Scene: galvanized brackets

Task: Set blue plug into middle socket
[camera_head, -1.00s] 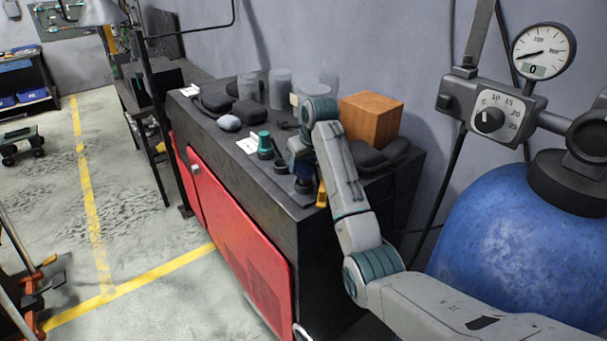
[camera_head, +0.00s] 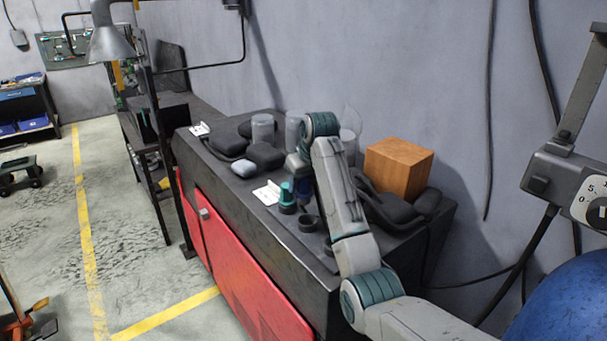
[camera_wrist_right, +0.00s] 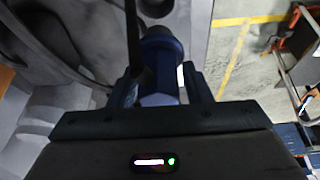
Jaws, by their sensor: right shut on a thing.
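The blue plug (camera_wrist_right: 160,72) is between the fingers of my right gripper (camera_wrist_right: 160,90) in the right wrist view, and the gripper is shut on it. In the head view the blue plug (camera_head: 304,192) shows small beside my right forearm, close to the sockets. Another dark ring socket, apparently the middle one (camera_head: 307,223), is nearer the front edge and looks empty. A third socket is not clear behind my arm. My left gripper is not in view.
The black bench top (camera_head: 240,190) has red doors below.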

